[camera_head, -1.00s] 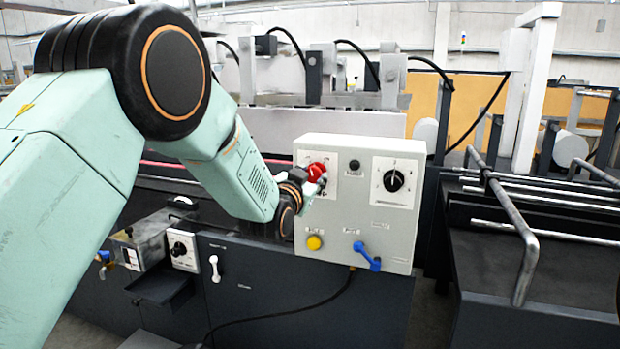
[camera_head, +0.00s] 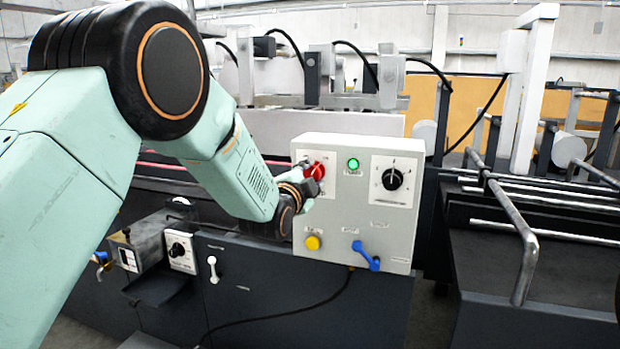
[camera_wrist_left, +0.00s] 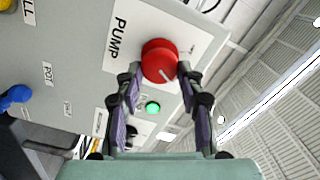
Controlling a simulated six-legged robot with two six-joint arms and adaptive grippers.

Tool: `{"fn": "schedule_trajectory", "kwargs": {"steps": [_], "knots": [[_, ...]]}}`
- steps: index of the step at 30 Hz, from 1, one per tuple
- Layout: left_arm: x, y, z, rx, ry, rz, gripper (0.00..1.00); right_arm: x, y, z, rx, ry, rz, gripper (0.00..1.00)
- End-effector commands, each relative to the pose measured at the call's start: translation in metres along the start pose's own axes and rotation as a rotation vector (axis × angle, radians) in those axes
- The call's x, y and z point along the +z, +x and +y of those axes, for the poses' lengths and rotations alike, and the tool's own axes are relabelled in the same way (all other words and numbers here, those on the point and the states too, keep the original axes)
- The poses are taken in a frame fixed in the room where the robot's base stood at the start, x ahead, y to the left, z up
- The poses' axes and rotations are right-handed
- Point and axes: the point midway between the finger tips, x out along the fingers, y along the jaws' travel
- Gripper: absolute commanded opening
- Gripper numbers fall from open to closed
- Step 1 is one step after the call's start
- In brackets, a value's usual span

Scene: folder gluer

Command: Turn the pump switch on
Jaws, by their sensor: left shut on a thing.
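The red pump switch (camera_head: 316,171) is a round knob on a white plate at the upper left of the grey control box (camera_head: 345,222). In the left wrist view the red knob (camera_wrist_left: 160,62) sits beside the label PUMP, with a pale pointer line on its face. My left gripper (camera_wrist_left: 155,80) is shut on the knob, one finger on each side. In the head view my left arm partly hides the knob. A green lamp (camera_head: 353,164) right of the knob is lit; it also shows in the left wrist view (camera_wrist_left: 152,107). My right gripper is not in view.
A black dial (camera_head: 392,179) is at the box's upper right. A yellow button (camera_head: 313,242) and a blue lever (camera_head: 367,256) are below. A smaller box with a black knob (camera_head: 178,249) and a white handle (camera_head: 213,269) are lower left. A metal rail (camera_head: 525,240) stands at right.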

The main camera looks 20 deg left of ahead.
Motion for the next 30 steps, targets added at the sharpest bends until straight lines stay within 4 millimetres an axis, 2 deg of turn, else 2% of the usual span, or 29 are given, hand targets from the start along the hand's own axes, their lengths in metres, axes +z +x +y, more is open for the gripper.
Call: {"fn": "schedule_trajectory", "kwargs": {"steps": [10,23,24,30], "knots": [[-0.0010,0.0008,-0.0031,-0.008,0.085,0.002,0.07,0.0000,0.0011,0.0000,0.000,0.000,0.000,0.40],[-0.0011,0.0010,-0.0038,-0.009,0.090,0.002,0.07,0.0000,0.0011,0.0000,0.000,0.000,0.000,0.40],[-0.0011,0.0010,-0.0039,-0.009,0.090,0.002,0.42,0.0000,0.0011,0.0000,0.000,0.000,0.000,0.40],[-0.0006,0.0006,-0.0024,-0.006,0.090,0.001,0.59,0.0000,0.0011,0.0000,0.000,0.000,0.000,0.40]]}}
